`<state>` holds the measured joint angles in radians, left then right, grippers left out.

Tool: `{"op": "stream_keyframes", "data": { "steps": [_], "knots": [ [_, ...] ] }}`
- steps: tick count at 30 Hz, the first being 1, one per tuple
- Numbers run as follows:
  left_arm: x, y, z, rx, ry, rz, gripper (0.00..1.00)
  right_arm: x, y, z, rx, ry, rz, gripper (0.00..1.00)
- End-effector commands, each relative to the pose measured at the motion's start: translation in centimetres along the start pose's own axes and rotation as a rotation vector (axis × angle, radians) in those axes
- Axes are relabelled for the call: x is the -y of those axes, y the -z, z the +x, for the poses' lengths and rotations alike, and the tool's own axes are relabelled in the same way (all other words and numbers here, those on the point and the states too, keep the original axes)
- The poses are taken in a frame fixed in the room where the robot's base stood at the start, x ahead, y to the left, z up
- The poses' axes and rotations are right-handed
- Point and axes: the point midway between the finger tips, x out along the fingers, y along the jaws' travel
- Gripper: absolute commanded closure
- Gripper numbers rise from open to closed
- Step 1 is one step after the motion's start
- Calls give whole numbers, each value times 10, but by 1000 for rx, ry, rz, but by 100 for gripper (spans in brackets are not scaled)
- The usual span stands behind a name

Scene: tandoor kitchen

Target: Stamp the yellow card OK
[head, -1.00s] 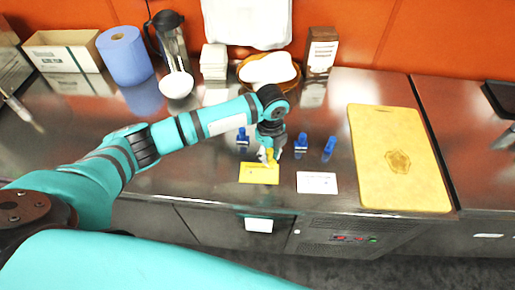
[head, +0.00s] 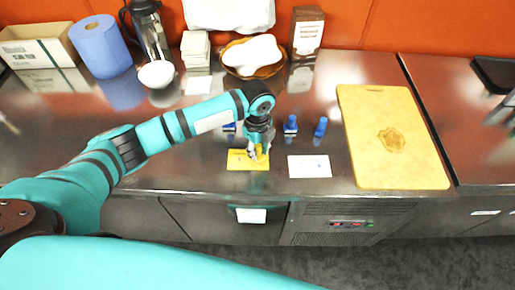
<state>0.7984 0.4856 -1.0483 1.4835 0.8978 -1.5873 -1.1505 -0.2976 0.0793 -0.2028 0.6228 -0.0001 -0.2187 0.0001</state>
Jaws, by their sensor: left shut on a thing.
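The yellow card (head: 236,162) lies flat near the counter's front edge in the head view. My left gripper (head: 257,153) points down over its right half, shut on a small yellow thing (head: 259,149), mostly hidden by the fingers. I cannot tell whether that thing touches the card. A white card (head: 310,167) lies to the right. Behind the cards stand blue stamps: one (head: 291,124) right of the gripper, another (head: 321,127) farther right, and one (head: 229,127) partly hidden by my left arm. My right gripper is out of view.
A yellow cutting board (head: 370,120) lies at the right of the steel counter. Behind are a basket (head: 232,70) with white contents, a dark carton (head: 306,32), a white bowl (head: 157,74), a blue paper roll (head: 100,47) and a box (head: 40,46).

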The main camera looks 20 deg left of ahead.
Motion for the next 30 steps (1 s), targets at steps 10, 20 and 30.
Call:
{"op": "stream_keyframes", "data": {
  "steps": [10,20,30],
  "knots": [
    [0,0,0,0,0,0,98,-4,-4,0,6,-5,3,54],
    [0,0,3,0,0,0,98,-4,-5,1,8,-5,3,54],
    [0,0,7,0,0,0,98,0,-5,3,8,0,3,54]
  ]
}}
